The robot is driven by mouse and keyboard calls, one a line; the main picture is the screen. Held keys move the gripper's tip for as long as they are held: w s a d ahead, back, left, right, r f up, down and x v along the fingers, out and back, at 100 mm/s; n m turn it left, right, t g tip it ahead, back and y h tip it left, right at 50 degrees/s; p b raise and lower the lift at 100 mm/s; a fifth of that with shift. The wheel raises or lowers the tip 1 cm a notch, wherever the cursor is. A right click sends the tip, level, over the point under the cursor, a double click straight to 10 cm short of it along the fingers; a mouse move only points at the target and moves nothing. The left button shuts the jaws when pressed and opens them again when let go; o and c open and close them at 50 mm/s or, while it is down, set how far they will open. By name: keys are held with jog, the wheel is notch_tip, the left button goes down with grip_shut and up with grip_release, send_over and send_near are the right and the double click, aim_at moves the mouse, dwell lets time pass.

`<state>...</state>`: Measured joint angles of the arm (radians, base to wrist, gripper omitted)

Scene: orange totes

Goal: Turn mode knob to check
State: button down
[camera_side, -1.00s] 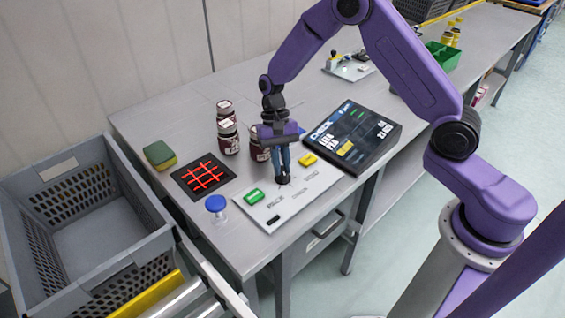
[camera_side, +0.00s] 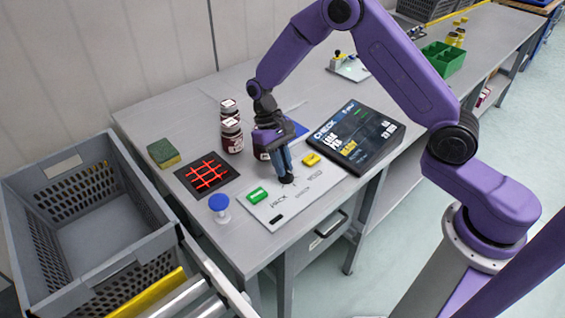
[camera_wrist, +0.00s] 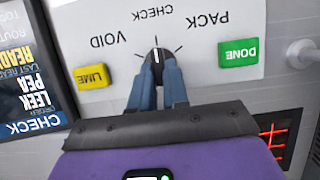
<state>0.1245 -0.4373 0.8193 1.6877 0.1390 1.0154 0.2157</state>
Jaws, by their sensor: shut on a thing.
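The dark mode knob (camera_wrist: 157,55) sits on the white panel (camera_wrist: 200,30), between the PACK and VOID labels, which read upside down in the wrist view. Its pale pointer line points up the picture, toward the middle tick and the CHECK label (camera_wrist: 152,12). My gripper (camera_wrist: 157,68) is shut on the knob, one blue finger on each side. In the side view my gripper (camera_side: 286,178) comes down onto the panel at a tilt and mostly hides the knob. The screen (camera_side: 355,137) beside the panel shows CHECK at its top.
Brown jars (camera_side: 231,135), a red-grid scanner (camera_side: 207,175), a blue-topped post (camera_side: 219,203) and a sponge (camera_side: 163,153) stand nearby. A grey crate (camera_side: 80,165) is at the left.

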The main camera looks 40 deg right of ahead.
jog(key=c, duration=1.1)
grip_release()
jog(key=v, duration=1.7)
jog(key=shift+r, duration=0.3)
